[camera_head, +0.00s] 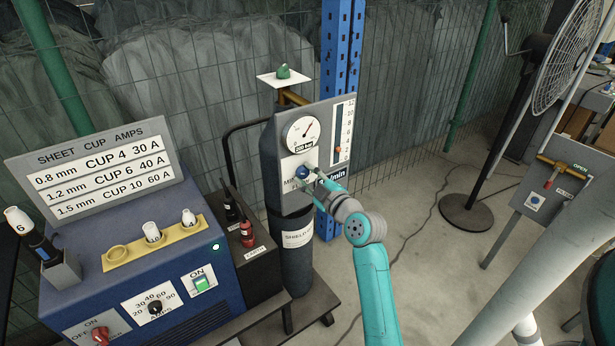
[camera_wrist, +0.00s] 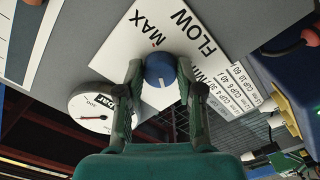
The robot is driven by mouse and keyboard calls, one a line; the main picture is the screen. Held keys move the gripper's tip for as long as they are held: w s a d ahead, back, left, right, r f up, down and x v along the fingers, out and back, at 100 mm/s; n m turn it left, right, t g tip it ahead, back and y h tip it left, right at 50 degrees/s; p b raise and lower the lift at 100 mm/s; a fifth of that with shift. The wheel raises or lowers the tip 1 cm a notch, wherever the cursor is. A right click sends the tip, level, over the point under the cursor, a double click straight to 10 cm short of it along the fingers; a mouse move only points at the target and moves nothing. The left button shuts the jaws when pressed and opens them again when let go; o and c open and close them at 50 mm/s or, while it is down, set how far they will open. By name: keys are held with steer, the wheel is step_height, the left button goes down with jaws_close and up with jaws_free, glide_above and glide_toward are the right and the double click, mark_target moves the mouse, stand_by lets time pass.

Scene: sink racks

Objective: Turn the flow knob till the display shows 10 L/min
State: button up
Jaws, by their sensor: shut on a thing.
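The blue flow knob (camera_head: 302,173) is on the grey panel (camera_head: 322,118) of the gas cylinder, partly hidden by my gripper (camera_head: 314,178). In the wrist view the round blue knob (camera_wrist: 159,66) sits between the two fingers of my gripper (camera_wrist: 158,76), which is shut on it. A white mark on the knob points down in that picture; MAX and FLOW are printed on the white plate (camera_wrist: 172,30). The upright scale (camera_head: 345,125) has 12 at the top, and a small orange float shows near its lower end, well below 10. Its lower label is partly hidden.
A round pressure gauge (camera_head: 303,133) is above the knob, and also shows in the wrist view (camera_wrist: 91,112). A blue welding machine (camera_head: 140,265) stands left, a blue post (camera_head: 341,60) behind the panel. A fan (camera_head: 568,60) and another grey panel (camera_head: 548,185) stand right.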

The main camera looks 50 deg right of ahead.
steer(key=m, duration=1)
steer(key=shift+m, duration=0.4)
steer(key=m, duration=1)
steer(key=shift+m, duration=0.3)
steer(key=o, duration=1.2)
steer(key=shift+c, duration=0.2)
